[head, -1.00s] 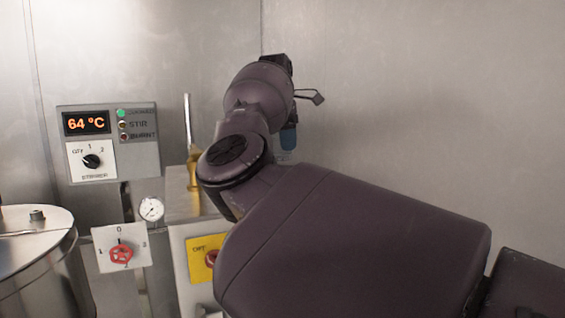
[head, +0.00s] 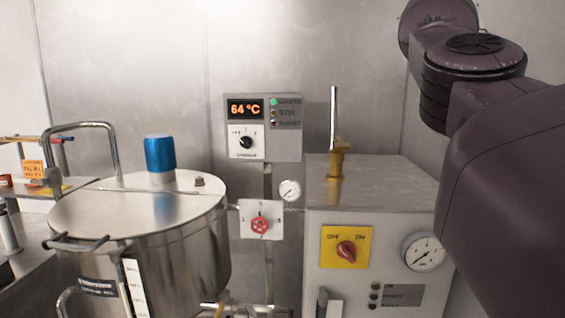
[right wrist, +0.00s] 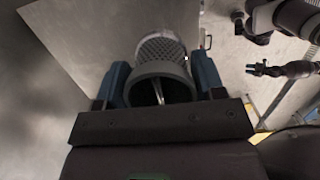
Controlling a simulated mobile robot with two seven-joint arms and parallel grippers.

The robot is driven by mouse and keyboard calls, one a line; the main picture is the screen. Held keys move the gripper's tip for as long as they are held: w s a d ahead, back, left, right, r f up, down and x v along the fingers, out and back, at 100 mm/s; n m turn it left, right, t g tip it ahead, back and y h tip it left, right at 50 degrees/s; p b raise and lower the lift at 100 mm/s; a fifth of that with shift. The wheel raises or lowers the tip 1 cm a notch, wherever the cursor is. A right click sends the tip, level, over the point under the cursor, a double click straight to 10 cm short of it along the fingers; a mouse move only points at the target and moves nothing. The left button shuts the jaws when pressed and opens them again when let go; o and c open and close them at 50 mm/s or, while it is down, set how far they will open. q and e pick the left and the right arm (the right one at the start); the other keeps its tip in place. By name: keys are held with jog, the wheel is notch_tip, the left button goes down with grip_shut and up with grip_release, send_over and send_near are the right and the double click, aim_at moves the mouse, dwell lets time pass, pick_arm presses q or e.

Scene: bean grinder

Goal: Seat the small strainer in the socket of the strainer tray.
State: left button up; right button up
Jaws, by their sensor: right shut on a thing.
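The small strainer (right wrist: 160,62) shows in the right wrist view, a grey cup with a mesh far end and an open rim toward the camera. My right gripper (right wrist: 163,82) is shut on it, one blue finger on each side. In the head view only my right arm shows, raised at the right edge, and its gripper is out of the picture. I cannot make out the strainer tray or its socket in either view.
A steel kettle (head: 170,235) with a blue cap (head: 160,153) on its lid stands at left. A steel cabinet (head: 380,186) with a brass valve (head: 338,158) stands right of it. A control panel (head: 264,128) hangs on the wall behind. A bench (head: 25,255) is at far left.

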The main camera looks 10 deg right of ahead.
pick_arm(q)
jog(key=shift+w+r, duration=0.1)
jog(key=shift+w, duration=0.15)
pick_arm(e)
jog(key=shift+f, duration=0.6)
pick_arm(q)
jog(key=shift+d+f+b, duration=0.15)
jog(key=shift+f+b, duration=0.45)
jog(key=shift+b, duration=0.35)
pick_arm(e)
notch_tip(320, 180, down, 19)
jog(key=shift+r, duration=0.15)
pick_arm(q)
jog(key=shift+s, duration=0.1)
pick_arm(e)
jog(key=shift+s, duration=0.1)
